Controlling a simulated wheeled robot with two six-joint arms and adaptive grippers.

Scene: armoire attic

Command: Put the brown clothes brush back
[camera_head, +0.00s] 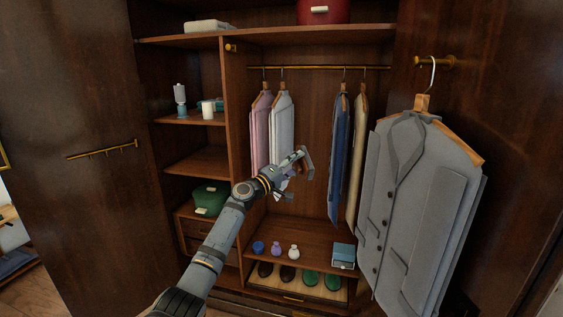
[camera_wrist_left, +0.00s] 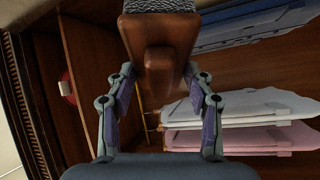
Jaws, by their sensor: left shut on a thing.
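The brown clothes brush (camera_wrist_left: 158,38) shows in the wrist view, its brown wooden body and handle between my left fingers and its grey bristles at the top edge. My left gripper (camera_wrist_left: 160,108) is shut on it. In the head view the left gripper (camera_head: 294,174) is held in the air in front of the armoire's hanging space, between the pale shirts and the blue garment. There the brush is mostly hidden by the fingers. My right gripper is out of view.
A brass hook rail (camera_head: 103,150) is on the left door. A grey jacket (camera_head: 395,210) hangs from the right door's hook. The middle shelf (camera_head: 200,163) is clear.

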